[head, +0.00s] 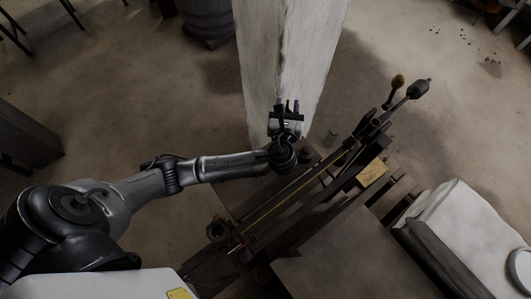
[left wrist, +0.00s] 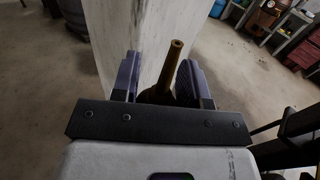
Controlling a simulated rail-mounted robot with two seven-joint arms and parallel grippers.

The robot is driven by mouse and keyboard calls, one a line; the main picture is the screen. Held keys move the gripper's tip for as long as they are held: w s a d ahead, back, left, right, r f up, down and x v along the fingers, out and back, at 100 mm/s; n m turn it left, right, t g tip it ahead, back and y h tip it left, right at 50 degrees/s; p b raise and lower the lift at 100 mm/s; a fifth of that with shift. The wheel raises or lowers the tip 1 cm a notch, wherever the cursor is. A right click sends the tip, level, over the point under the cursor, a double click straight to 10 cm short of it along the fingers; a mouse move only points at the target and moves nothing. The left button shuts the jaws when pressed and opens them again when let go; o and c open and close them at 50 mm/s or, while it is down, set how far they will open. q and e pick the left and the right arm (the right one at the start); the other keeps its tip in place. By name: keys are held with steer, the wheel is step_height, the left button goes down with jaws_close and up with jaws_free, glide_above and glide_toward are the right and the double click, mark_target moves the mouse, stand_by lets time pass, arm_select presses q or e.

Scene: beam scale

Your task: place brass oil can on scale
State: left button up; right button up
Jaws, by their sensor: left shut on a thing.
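The brass oil can (left wrist: 176,52) shows in the left wrist view as a thin upright brass spout above a dark body, between two dark finger pads. My left gripper (head: 286,105) is shut on it and holds it in front of the pale pillar, near the scale's beam. In the head view only a small brown tip shows between the fingers. The beam scale (head: 285,199) has a long dark beam running from lower left to upper right, with a brass strip along it. A flat dark plate (head: 330,262) lies below the beam. My right gripper is out of view.
A tall pale pillar (head: 285,50) stands right behind my left gripper. A white bulky object (head: 470,235) is at the lower right. A barrel (head: 207,18) stands behind.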

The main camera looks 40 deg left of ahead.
arm_select(q)
steer(key=shift+s+a+f+n+g+y+b, duration=0.2)
steer(key=shift+s+f+n+g+y+b, duration=0.5)
steer(key=shift+f+b, duration=3.05)
steer(key=shift+s+a+f+n+g+y+b, duration=0.2)
steer(key=shift+s+f+n+g+y+b, duration=0.4)
steer(key=shift+f, duration=6.5)
steer(key=shift+s+a+f+n+g+y+b, duration=0.2)
steer(key=shift+s+f+n+g+y+b, duration=1.15)
steer(key=shift+f, duration=4.1)
steer(key=shift+w+m+t+h+b, duration=0.4)
steer(key=shift+w+m, duration=0.25)
steer(key=shift+w, duration=0.2)
steer(key=shift+f, duration=0.2)
steer(key=o, duration=0.9)
steer(key=shift+o, duration=0.2)
